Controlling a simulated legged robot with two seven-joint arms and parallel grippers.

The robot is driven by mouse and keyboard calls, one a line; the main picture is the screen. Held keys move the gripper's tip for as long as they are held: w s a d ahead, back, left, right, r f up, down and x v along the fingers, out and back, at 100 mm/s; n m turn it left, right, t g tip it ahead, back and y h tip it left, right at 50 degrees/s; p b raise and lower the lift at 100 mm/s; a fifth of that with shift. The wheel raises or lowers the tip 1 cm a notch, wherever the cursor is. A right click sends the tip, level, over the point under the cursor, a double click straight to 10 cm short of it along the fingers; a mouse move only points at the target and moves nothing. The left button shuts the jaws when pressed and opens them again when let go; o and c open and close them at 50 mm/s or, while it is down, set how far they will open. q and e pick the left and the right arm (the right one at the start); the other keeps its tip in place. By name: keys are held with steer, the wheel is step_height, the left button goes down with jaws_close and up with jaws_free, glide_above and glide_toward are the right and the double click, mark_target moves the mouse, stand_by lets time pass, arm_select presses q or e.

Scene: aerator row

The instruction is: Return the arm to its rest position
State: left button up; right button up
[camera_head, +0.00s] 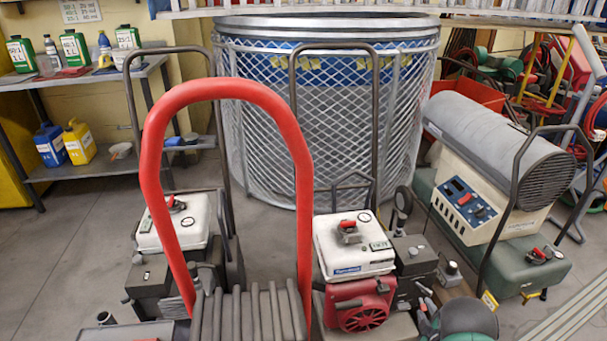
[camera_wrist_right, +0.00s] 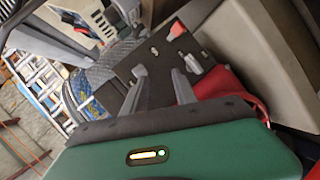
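My right gripper (camera_head: 427,306) is low in the head view, right of the middle, beside the red-and-white engine. Its green and dark wrist housing shows just behind the fingers. In the right wrist view its two grey fingers (camera_wrist_right: 159,76) stand apart, with nothing held between them. Beyond the fingers is a dark panel (camera_wrist_right: 130,70) with a small red-tipped lever (camera_wrist_right: 176,30) on it. I cannot tell whether the fingertips touch the panel. My left gripper does not show in either view.
A red hoop handle (camera_head: 150,170) rises close in front. The red-and-white engine (camera_head: 353,245) and another white-topped engine (camera_head: 175,222) flank it. A beige-and-grey heater (camera_head: 480,195) stands right. A mesh cage (camera_head: 325,110) is behind, shelves (camera_head: 90,168) left. Grey floor (camera_head: 50,260) is clear at left.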

steer(key=s+a+r+m+g+y, duration=0.1)
steer(key=s+a+r+m+g, duration=0.6)
steer(key=a+r, duration=0.6)
steer(key=s+a+r+m+g+y+p, duration=0.1)
steer(key=s+a+r+m+g, duration=0.15)
steer(key=s+a, duration=0.55)
steer(key=s+a+r+m+g+y+p, duration=0.15)
steer(key=s+a+r, duration=0.25)
steer(key=s, duration=0.8)
steer(key=w+a+p+v, duration=0.1)
steer(key=w+p+v, duration=0.2)
steer(key=p+v, duration=1.4)
steer(key=w+a+r+p+v, duration=0.1)
steer(key=w+p+v, duration=0.3)
steer(key=p+v, duration=1.3)
steer(key=shift+w+d+r+h+p, duration=0.25)
steer(key=shift+w+r+h+p, duration=0.1)
steer(key=shift+w+p, duration=0.15)
steer(key=shift+o, duration=0.3)
steer(key=shift+s, duration=0.1)
